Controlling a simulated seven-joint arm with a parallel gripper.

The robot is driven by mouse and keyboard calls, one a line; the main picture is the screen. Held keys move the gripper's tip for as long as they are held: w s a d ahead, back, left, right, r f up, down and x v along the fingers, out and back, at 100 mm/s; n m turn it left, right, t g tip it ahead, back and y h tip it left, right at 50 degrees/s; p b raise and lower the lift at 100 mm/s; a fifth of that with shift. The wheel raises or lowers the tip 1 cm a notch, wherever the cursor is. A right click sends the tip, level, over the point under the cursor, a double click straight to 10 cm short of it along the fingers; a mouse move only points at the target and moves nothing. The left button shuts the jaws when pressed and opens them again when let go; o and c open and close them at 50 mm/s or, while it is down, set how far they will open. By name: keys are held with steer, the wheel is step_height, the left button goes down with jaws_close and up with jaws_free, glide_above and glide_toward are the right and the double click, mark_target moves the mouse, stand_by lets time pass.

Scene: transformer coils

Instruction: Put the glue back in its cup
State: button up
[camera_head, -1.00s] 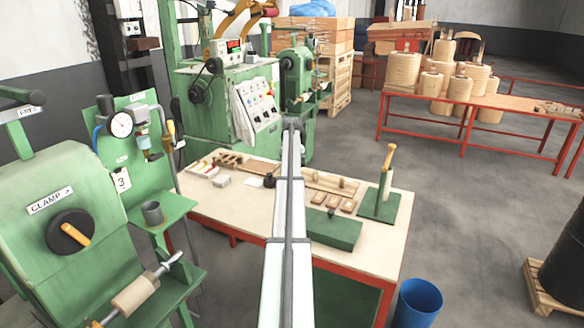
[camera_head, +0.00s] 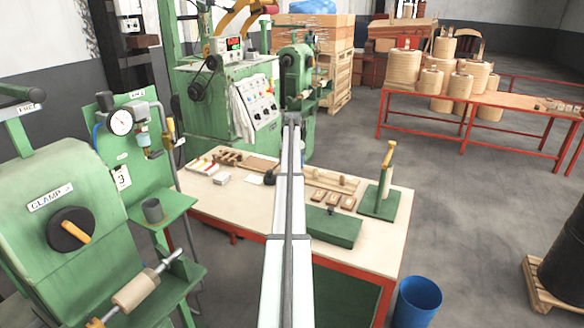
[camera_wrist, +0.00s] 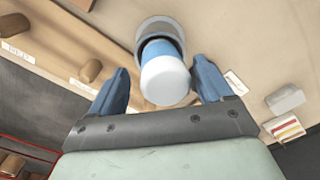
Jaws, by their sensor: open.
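In the wrist view the glue is a blue bottle with a white end (camera_wrist: 165,79) facing the camera. It lies between the two blue fingers of my gripper (camera_wrist: 160,88), with gaps on both sides; the fingers are open and do not hold it. A grey round cup (camera_wrist: 159,22) is around the bottle's far end, which appears to be inside the rim. The depth of the bottle in the cup cannot be told. In the head view my arm hides the glue and my fingers.
The workbench (camera_head: 371,231) carries a green block (camera_head: 333,228), a green stand (camera_head: 380,203), wooden pieces and a small white box (camera_head: 222,178). Another grey cup (camera_head: 152,210) stands on the green machine's shelf at left. A blue bin (camera_head: 417,303) is on the floor.

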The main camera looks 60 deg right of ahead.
step_height(320, 180, up, 13)
stand_by(0.4)
stand_by(1.0)
steer(key=a+f+n+g+h, duration=0.1)
steer(key=a+f+n+h, duration=0.1)
steer(key=a+f, duration=0.75)
steer(key=a+f+n+g+h, duration=0.15)
steer(key=a+f, duration=0.25)
steer(key=a, duration=1.1)
steer(key=a+f+n+g+h, duration=0.1)
steer(key=a+f+n+h, duration=0.15)
steer(key=a+f, duration=0.7)
steer(key=s+a+f+n+y, duration=0.1)
steer(key=s+a+f+y, duration=0.25)
steer(key=a+f, duration=1.1)
steer(key=s+a+f+y, duration=0.35)
steer(key=a+f, duration=0.85)
steer(key=a, duration=0.5)
steer(key=s+a+f+g, duration=0.1)
steer(key=s+a+f, duration=0.2)
steer(key=a, duration=0.4)
steer(key=s+a+f+g, duration=0.1)
steer(key=s+a+f, duration=0.2)
steer(key=s+a, duration=0.3)
steer(key=s+a+f+n+g+h, duration=0.1)
steer(key=s+a+f, duration=0.3)
steer(key=a, duration=0.6)
steer(key=shift+s, duration=0.7)
